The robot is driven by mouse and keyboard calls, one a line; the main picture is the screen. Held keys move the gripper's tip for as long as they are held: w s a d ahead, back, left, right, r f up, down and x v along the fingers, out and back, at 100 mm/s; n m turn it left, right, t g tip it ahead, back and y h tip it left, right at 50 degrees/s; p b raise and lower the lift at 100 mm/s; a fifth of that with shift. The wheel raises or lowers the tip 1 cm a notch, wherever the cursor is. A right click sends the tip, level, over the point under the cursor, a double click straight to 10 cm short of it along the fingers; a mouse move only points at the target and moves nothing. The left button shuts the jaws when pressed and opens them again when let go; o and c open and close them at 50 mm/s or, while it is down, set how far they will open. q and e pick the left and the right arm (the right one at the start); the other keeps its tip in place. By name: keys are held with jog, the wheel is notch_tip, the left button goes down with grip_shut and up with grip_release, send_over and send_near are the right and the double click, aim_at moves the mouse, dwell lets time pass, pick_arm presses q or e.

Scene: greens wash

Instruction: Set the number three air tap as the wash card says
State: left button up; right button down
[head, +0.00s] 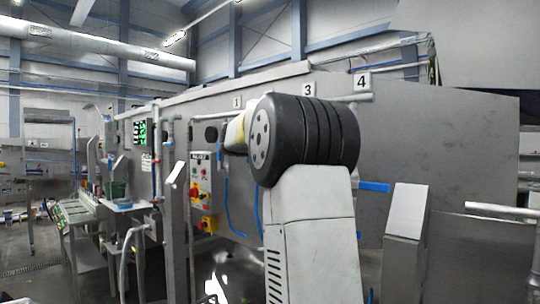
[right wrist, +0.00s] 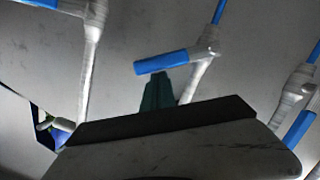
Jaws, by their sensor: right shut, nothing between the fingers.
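Number plates 1 (head: 237,102), 3 (head: 308,89) and 4 (head: 362,81) stand along the pipe on the grey machine in the head view. My arm hides much of the wall under plate 3. In the right wrist view a blue tap handle (right wrist: 167,61) lies across a pale pipe, tilted slightly up to the right. My right gripper (right wrist: 159,90) is shut and empty, its green fingertips just below this handle; I cannot tell whether they touch. No number shows in that view. My left gripper is not in view. I can make out no readable wash card.
Other blue handles show at the right (right wrist: 299,130) and upper left (right wrist: 45,3) of the right wrist view. In the head view a control box (head: 201,178) with red and yellow parts and a green-lit display (head: 142,132) stand left of my arm.

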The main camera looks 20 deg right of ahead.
jog(key=shift+s+d+f+m+t+y, duration=0.15)
jog(key=shift+s+d+f+m+t, duration=0.2)
jog(key=shift+f+m, duration=0.3)
jog(key=shift+s+f+m+t+y, duration=0.1)
jog(key=shift+s+f+m, duration=0.4)
jog(key=shift+f+m, duration=0.1)
jog(key=shift+s+d+f+m+t+y, duration=0.15)
jog(key=shift+s+d+f+m+t, duration=0.2)
jog(key=shift+f+m, duration=0.3)
jog(key=shift+s+a+f, duration=0.1)
jog(key=shift+a+f, duration=0.05)
